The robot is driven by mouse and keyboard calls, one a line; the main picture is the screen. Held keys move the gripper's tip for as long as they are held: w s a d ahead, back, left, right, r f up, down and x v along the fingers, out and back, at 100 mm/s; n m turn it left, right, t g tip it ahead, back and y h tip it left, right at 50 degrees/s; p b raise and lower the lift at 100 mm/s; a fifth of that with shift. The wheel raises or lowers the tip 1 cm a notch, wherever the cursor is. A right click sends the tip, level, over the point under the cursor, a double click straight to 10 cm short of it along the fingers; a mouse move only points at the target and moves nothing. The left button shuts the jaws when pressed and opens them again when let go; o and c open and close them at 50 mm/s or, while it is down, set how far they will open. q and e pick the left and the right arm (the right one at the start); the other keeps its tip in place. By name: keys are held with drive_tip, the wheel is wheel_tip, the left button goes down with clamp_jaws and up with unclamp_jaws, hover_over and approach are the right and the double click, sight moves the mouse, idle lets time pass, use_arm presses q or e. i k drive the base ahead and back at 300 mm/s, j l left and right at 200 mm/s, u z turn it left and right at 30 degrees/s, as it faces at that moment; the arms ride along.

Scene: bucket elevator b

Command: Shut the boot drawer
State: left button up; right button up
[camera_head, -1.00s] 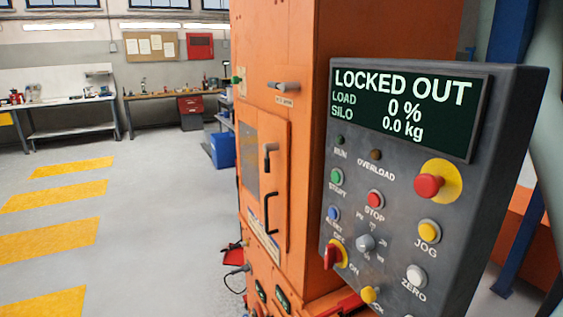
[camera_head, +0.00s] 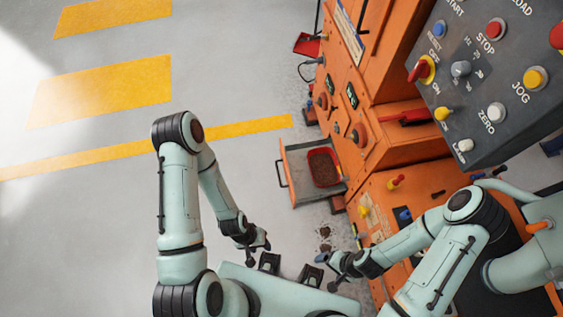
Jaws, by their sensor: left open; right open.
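The boot drawer (camera_head: 298,178) is a grey tray pulled out from the low part of the orange machine, with a dark bar handle (camera_head: 282,174) on its left front. A red pan (camera_head: 323,168) holding brown material sits in it. My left gripper (camera_head: 259,250) is below the drawer in the picture, apart from it, open and empty. My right gripper (camera_head: 330,268) is further right and lower, near the machine's base, open and empty. Neither gripper touches the drawer.
The orange machine (camera_head: 385,150) stands to the right, with a grey control panel (camera_head: 490,90) above. Brown spilled material (camera_head: 324,238) lies on the floor below the drawer. A red dustpan (camera_head: 305,44) lies further back. The grey floor on the left is clear, with yellow markings.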

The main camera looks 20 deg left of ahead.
sight(301, 185)
drive_tip(key=j, duration=0.45)
drive_tip(key=k+j, duration=0.1)
drive_tip(key=j, duration=0.35)
drive_tip(key=i+l+z, duration=0.25)
drive_tip(key=z, duration=0.15)
drive_tip(key=i+l+z, duration=0.2)
drive_tip(key=z, duration=0.15)
drive_tip(key=i, duration=0.05)
